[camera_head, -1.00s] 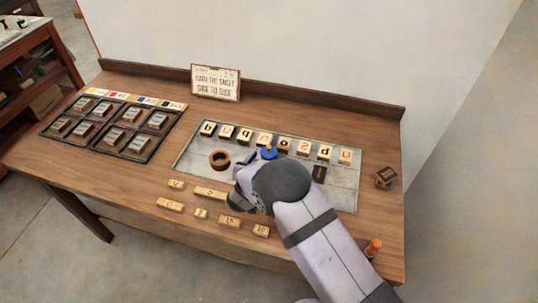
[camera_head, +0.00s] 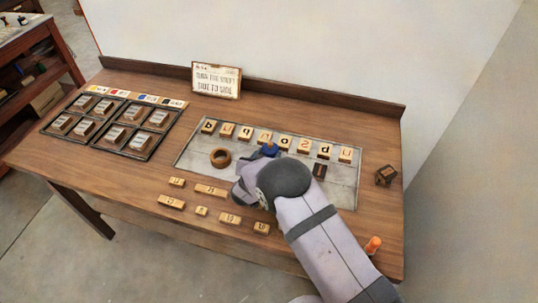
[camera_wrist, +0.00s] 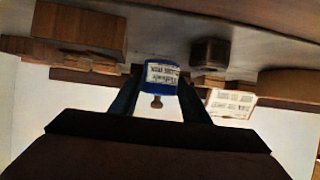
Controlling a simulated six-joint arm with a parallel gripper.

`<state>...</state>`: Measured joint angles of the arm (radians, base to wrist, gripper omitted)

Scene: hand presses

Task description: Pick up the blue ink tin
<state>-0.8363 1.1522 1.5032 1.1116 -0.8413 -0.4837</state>
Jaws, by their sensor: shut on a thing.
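The blue ink tin (camera_head: 269,150) shows as a small blue patch just behind my wrist in the head view, near the row of letter blocks. In the wrist view the blue tin (camera_wrist: 161,74), with a pale printed label and a small brown knob, sits between the two dark fingers. My gripper (camera_wrist: 160,82) is shut on it. In the head view my own wrist hides the fingers and most of the tin. I cannot tell whether the tin touches the metal plate (camera_head: 343,195).
Letter blocks (camera_head: 285,143) stand in a row along the plate's back. A brown ring (camera_head: 220,157) and a dark block (camera_head: 319,171) lie on the plate. Wooden number pieces (camera_head: 211,190) lie in front. A divided tray (camera_head: 134,153) is at left, a sign (camera_head: 216,80) behind.

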